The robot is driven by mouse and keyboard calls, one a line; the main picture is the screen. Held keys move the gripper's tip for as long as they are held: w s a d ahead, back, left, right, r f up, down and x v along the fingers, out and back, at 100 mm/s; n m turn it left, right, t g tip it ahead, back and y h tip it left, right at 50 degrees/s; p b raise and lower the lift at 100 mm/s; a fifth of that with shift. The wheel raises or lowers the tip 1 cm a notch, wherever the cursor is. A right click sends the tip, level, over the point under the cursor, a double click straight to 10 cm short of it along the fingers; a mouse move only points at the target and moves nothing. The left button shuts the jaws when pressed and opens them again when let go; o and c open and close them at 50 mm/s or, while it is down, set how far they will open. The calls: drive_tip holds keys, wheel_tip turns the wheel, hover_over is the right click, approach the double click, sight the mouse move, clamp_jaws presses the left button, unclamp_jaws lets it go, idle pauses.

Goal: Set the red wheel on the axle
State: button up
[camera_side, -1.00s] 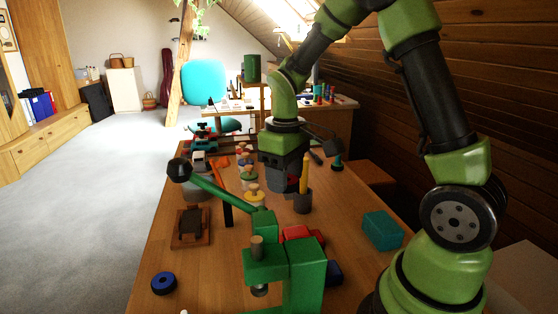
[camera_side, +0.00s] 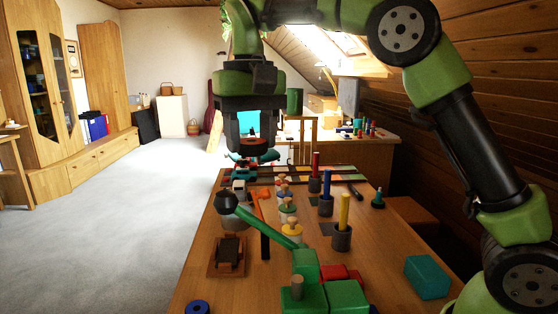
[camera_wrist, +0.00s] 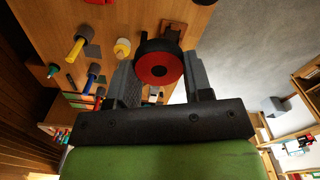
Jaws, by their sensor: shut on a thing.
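The red wheel (camera_wrist: 158,68), with a red hub and a dark tyre, sits between the two fingers of my gripper (camera_wrist: 160,62) in the wrist view. The fingers are shut on it. In the side view my gripper (camera_side: 251,150) is raised over the far left part of the bench, pointing down. The wheel is hard to make out there against the dark fingers and the toys behind. I cannot clearly identify the axle. A small toy vehicle (camera_side: 240,187) stands below and beyond the gripper.
A green clamp (camera_side: 305,275) with a black-ended lever stands at the front. A wooden block (camera_side: 229,258) lies left of it, and a blue ring (camera_side: 197,307) at the front edge. Yellow (camera_side: 344,210), blue (camera_side: 327,190) and red (camera_side: 316,167) posts stand in grey cups. A teal box (camera_side: 427,277) is at right.

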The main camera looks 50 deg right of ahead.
drive_tip(key=s+a+f, duration=0.1)
drive_tip(key=a+f, duration=0.1)
drive_tip(key=a, duration=0.7)
drive_tip(key=a+f, duration=0.2)
drive_tip(key=a, duration=0.7)
drive_tip(key=shift+s+d+f+m, duration=0.6)
drive_tip(key=shift+d+f, duration=0.25)
drive_tip(key=shift+f, duration=2.7)
drive_tip(key=shift+s+d+f+m, duration=0.4)
drive_tip(key=shift+s+d+f, duration=0.4)
drive_tip(key=shift+f, duration=2.75)
drive_tip(key=shift+s+d+f+m, duration=0.55)
drive_tip(key=shift+d+f, duration=0.35)
drive_tip(key=shift+f, duration=2.65)
drive_tip(key=o, duration=1)
drive_tip(key=shift+c, duration=0.2)
